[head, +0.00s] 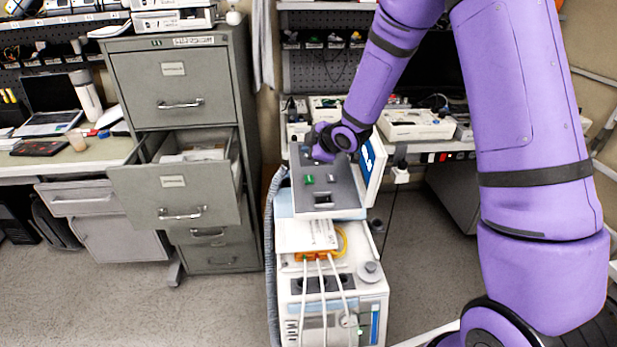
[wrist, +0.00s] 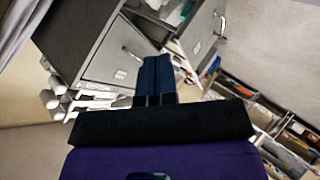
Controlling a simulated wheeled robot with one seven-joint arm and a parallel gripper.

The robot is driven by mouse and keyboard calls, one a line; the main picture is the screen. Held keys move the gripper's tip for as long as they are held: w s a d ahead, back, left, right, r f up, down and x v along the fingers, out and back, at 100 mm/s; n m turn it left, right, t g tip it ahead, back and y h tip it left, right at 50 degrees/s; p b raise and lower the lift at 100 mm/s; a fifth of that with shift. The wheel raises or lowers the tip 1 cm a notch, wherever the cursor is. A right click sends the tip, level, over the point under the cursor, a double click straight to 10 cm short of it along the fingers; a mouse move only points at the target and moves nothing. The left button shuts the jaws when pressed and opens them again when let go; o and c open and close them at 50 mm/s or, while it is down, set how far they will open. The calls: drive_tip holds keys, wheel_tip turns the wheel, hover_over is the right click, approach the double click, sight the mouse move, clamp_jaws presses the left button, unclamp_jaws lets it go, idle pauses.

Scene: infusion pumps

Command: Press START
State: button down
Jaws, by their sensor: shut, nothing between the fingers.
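A dark grey control panel (head: 343,199) lies on top of the white pump unit, tilted toward me. It carries a green button (head: 308,180), a small pale button (head: 330,178) to its right, and a dark recessed part (head: 323,199) nearer the front. Any START label is too small to read. My gripper (head: 321,155) is over the far part of the panel, behind the green button. I cannot tell whether it touches the panel. In the wrist view the dark blue fingers (wrist: 155,78) are together with nothing between them. The panel does not show clearly there.
A grey filing cabinet (head: 170,82) with an open drawer (head: 178,207) stands left of the pump unit (head: 373,285). White cables (head: 321,290) run down the unit's front. A bench with devices (head: 415,124) is behind. The floor (head: 225,310) at front left is clear.

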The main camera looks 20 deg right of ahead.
sight(309, 182)
drive_tip(key=shift+f, duration=0.1)
drive_tip(key=shift+w+d+f, duration=0.1)
drive_tip(key=shift+w+f, duration=0.2)
drive_tip(key=shift+f, duration=1.1)
drive_tip(key=shift+w+d+f, duration=0.1)
drive_tip(key=shift+w+f, duration=0.15)
drive_tip(key=shift+f, duration=1.15)
drive_tip(key=shift+w+f, duration=0.3)
drive_tip(key=shift+f, duration=1.1)
drive_tip(key=shift+f, duration=0.2)
drive_tip(key=shift+f, duration=0.2)
drive_tip(key=shift+w+f, duration=0.1)
drive_tip(key=shift+f, duration=0.3)
drive_tip(key=shift+r, duration=0.8)
drive_tip(key=shift+s+a+r, duration=0.1)
drive_tip(key=shift+s+r, duration=0.1)
drive_tip(key=shift+r, duration=0.6)
drive_tip(key=shift+s+d+r, duration=0.1)
drive_tip(key=shift+s+r, duration=0.1)
drive_tip(key=shift+r, duration=0.65)
drive_tip(key=shift+s+a+r, duration=0.1)
drive_tip(key=shift+s+r, duration=0.1)
drive_tip(key=shift+r, duration=0.6)
